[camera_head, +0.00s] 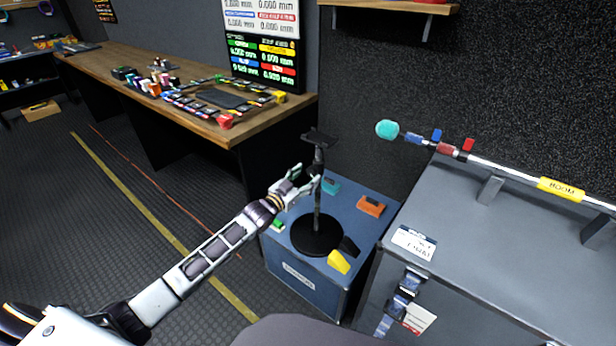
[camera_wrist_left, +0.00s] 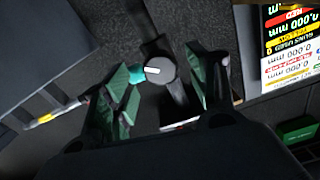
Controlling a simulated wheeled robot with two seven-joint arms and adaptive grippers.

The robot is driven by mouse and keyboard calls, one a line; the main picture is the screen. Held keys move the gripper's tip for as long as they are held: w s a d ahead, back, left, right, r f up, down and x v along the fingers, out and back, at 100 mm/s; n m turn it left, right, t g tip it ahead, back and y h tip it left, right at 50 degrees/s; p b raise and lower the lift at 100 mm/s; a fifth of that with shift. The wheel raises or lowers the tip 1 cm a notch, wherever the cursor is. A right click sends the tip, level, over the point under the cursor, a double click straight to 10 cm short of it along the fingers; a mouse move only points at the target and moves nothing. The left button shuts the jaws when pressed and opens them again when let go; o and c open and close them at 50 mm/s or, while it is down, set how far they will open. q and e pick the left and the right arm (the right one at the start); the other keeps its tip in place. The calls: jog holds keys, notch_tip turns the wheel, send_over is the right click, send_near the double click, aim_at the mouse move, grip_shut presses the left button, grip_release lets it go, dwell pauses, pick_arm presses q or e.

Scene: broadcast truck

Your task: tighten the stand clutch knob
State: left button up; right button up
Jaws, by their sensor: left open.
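The black stand has a round base (camera_head: 317,236), an upright pole and a flat dark top piece (camera_head: 318,137). It stands on a blue case. My left gripper (camera_head: 304,182) is at the stand's pole, below the top piece, with its fingers pointing toward it. In the left wrist view the round grey clutch knob (camera_wrist_left: 159,71) with a white mark lies between the two open fingers (camera_wrist_left: 165,82), with gaps on both sides. In the head view the knob is hidden or too small to make out. My right gripper is in neither view.
The blue case (camera_head: 308,284) also carries an orange block (camera_head: 371,206), a yellow block (camera_head: 339,262) and smaller items. A grey case (camera_head: 470,250) at right carries a boom pole (camera_head: 510,173) with a teal tip. A wooden desk (camera_head: 215,125) stands behind at left.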

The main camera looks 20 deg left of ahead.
pick_arm(q)
jog(key=shift+x, duration=0.85)
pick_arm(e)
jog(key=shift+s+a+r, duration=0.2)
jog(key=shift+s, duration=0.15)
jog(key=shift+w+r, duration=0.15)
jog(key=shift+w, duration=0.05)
pick_arm(q)
jog(key=shift+c, duration=0.8)
jog(key=c, duration=0.9)
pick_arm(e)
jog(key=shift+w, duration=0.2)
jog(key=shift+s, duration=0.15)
